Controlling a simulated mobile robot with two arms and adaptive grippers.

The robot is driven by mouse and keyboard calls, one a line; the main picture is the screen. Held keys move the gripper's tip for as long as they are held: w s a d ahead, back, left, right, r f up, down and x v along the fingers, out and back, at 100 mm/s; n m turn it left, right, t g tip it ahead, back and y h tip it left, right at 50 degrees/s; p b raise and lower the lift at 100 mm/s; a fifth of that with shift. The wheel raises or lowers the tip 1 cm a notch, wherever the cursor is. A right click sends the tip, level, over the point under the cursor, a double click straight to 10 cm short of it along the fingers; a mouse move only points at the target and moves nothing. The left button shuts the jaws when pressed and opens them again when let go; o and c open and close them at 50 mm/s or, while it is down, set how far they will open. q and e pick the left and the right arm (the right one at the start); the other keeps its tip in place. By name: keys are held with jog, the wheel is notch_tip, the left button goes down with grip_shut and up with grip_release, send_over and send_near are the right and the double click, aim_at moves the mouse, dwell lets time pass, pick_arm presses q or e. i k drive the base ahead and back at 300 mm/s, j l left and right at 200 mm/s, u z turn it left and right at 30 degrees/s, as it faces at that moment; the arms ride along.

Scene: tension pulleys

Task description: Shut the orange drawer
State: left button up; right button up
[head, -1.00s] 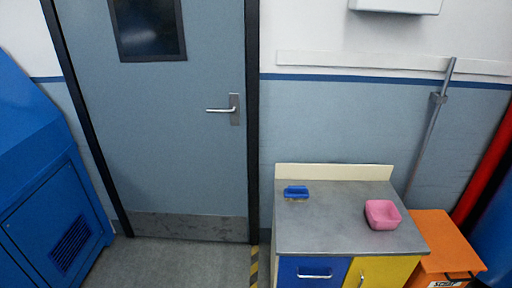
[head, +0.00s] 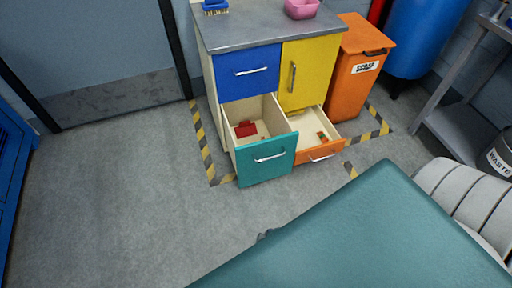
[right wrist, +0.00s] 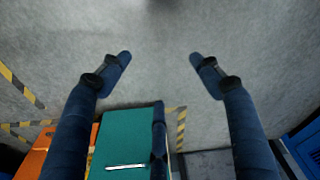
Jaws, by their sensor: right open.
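The orange drawer (head: 320,152) is at the bottom right of the cabinet in the head view. It is pulled part way out, with a silver handle on its front and a small red and green item inside. Beside it on the left, the teal drawer (head: 266,160) is open further and holds a red object (head: 246,129). In the right wrist view my right gripper (right wrist: 160,68) is open, its fingers apart with bare floor between the tips. The teal front (right wrist: 125,138) and an orange front (right wrist: 65,155) show below and left of the fingertips. My left gripper is not in view.
The blue drawer (head: 248,72) and yellow door (head: 306,73) above are shut. An orange scrap bin (head: 355,75) stands right of the cabinet. Striped tape (head: 203,135) marks the floor. A large teal surface covers the lower right. The floor on the left is clear.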

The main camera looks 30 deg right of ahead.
aim_at(305, 127)
jog(key=k+j, duration=0.15)
jog(key=z, duration=1.7)
